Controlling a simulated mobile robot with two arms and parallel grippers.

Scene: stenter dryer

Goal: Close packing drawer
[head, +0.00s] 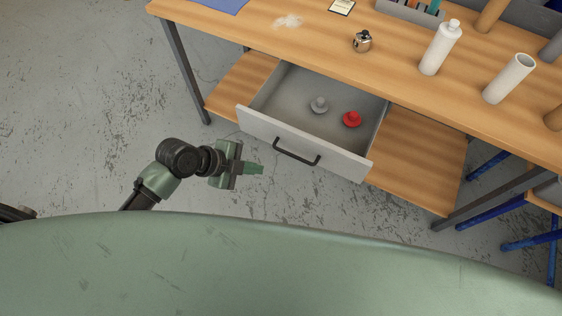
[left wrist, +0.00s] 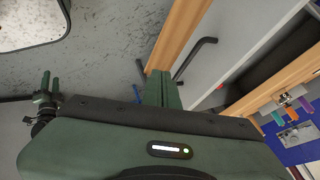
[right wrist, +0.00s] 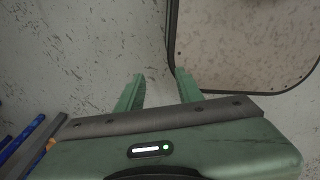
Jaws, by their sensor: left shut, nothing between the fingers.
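The packing drawer (head: 305,145) is pulled out from under the wooden table, with a pale front and a dark bar handle (head: 283,154). Inside lie a grey knobbed piece (head: 319,105) and a red one (head: 352,119). My left gripper (head: 256,169) is shut and empty, in front of the drawer and a little left of the handle, apart from it. In the left wrist view its closed fingers (left wrist: 162,90) point toward the dark handle (left wrist: 195,60) and pale drawer front (left wrist: 235,40). My right gripper (right wrist: 158,90) is open and empty over the floor; it is outside the head view.
The wooden tabletop (head: 310,40) holds a white bottle (head: 440,47), a white tube (head: 509,78) and a small metal pot (head: 362,41). A lower shelf (head: 415,160) and dark legs flank the drawer. Blue metal legs (head: 520,241) stand at right. Floor before the drawer is clear.

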